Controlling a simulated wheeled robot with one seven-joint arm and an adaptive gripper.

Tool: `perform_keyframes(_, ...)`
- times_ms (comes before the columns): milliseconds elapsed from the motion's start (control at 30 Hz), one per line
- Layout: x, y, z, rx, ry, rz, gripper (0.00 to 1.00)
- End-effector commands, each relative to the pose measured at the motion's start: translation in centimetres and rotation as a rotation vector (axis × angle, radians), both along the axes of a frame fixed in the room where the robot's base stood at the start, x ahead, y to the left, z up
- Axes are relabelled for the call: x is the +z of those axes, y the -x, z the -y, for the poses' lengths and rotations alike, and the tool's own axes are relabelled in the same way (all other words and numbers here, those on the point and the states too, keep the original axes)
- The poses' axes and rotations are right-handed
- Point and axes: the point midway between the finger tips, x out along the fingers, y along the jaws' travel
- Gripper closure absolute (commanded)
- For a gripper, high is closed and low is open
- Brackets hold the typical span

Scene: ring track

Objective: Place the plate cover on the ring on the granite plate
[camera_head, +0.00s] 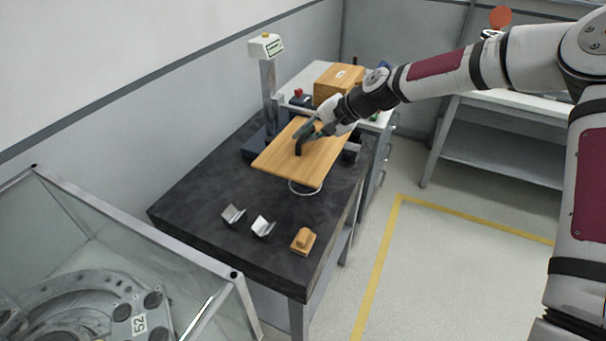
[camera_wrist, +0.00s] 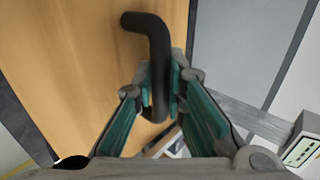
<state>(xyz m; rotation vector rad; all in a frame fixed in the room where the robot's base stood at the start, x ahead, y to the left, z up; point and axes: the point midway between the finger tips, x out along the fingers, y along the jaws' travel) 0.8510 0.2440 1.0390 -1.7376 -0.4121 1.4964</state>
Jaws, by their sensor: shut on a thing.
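The plate cover is a flat wooden board (camera_head: 283,157) with a black bent handle (camera_head: 298,149) on top. My gripper (camera_head: 310,132) is shut on the handle, and the cover hangs from it roughly level. In the wrist view the handle (camera_wrist: 150,32) passes between the fingers of my gripper (camera_wrist: 162,88), with the wooden board (camera_wrist: 60,70) behind. The ring (camera_head: 305,192) is a thin white curve on the dark granite plate (camera_head: 190,207), showing just past the cover's near edge. The rest of the ring is hidden under the cover. The gap between cover and ring cannot be judged exactly.
Two silver V-blocks (camera_head: 233,216) (camera_head: 262,226) and a small wooden block (camera_head: 303,240) sit on the near granite. A column with a display (camera_head: 266,47) stands behind the cover. A wooden box (camera_head: 338,82) is on the bench beyond. A glass-walled bin (camera_head: 120,255) is front left.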

Motion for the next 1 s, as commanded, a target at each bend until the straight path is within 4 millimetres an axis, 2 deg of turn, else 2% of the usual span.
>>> perform_keyframes(33,-1.6,-0.2,-0.1,0.001,-0.003,-0.004,1.0)
perform_keyframes(100,-3.3,-0.1,-0.1,0.002,-0.002,-0.003,1.0)
perform_keyframes(300,-7.0,-0.1,-0.1,0.001,-0.002,-0.002,1.0)
perform_keyframes(567,-8.5,-0.1,-0.1,0.001,-0.001,0.0,1.0)
perform_keyframes(833,-12.7,-0.1,0.0,0.001,-0.001,0.0,1.0)
perform_keyframes(1000,-13.1,0.0,0.0,0.0,0.0,0.002,1.0)
